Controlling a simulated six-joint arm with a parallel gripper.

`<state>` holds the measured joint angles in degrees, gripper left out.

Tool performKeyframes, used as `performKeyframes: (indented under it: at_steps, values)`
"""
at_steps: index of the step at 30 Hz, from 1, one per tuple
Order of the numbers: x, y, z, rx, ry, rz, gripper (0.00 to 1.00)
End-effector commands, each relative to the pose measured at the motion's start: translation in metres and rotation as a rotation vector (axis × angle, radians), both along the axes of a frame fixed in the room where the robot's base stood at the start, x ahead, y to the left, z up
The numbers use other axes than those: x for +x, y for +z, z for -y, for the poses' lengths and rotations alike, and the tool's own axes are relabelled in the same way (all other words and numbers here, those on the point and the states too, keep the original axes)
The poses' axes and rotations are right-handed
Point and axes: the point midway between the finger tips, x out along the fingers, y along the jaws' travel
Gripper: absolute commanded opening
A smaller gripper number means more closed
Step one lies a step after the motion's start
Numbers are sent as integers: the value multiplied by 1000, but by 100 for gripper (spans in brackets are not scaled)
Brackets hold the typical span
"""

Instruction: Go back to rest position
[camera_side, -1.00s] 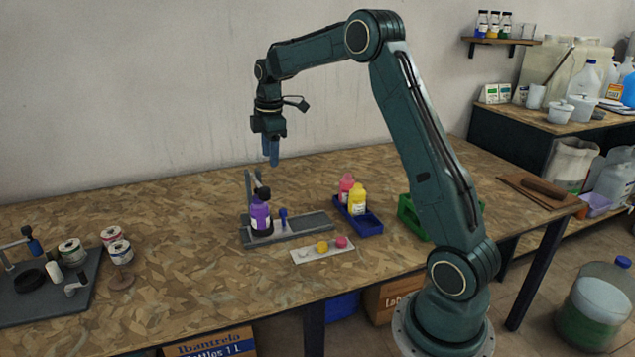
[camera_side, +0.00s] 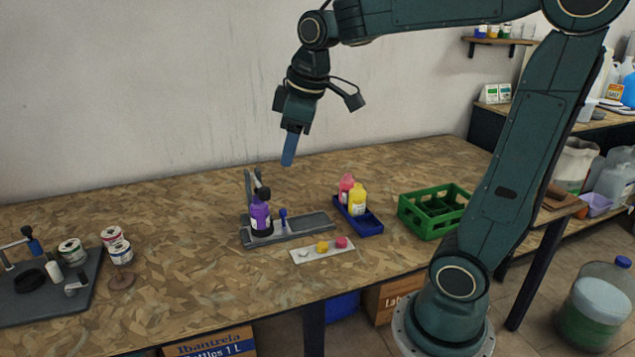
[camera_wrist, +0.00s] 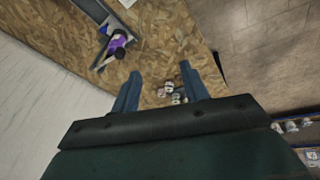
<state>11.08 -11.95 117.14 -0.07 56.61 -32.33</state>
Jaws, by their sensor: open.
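My gripper (camera_side: 289,149) hangs above the back of the wooden bench in the side view, clear of everything. In the wrist view its two blue fingers stand apart with nothing between them, so my gripper (camera_wrist: 160,88) is open and empty. Below it to the left, a purple bottle (camera_side: 261,218) with a dark top stands upright on a grey fixture (camera_side: 303,226) with an upright post. The purple bottle also shows in the wrist view (camera_wrist: 117,43), at the upper left.
A blue tray (camera_side: 366,226) holds a pink and a yellow bottle. A green crate (camera_side: 432,214) stands to its right. Labelled tins (camera_side: 118,247) and a dark station (camera_side: 40,300) are at the left. The air around my gripper is free.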

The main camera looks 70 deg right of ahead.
Motion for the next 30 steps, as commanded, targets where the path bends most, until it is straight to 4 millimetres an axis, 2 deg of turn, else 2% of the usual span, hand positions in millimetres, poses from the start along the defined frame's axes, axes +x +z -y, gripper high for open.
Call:
performKeyframes:
  at_steps: [1, 8, 18, 24, 30]
  values:
    - [-12, 1, -7, 9, -18, 16, 45]
    - [-57, -2, -31, 61, -125, 80, 45]
    - [-118, -23, -56, 158, -268, 160, 45]
    - [-136, -34, -61, 195, -317, 185, 45]
    - [-140, -37, -62, 205, -330, 189, 45]
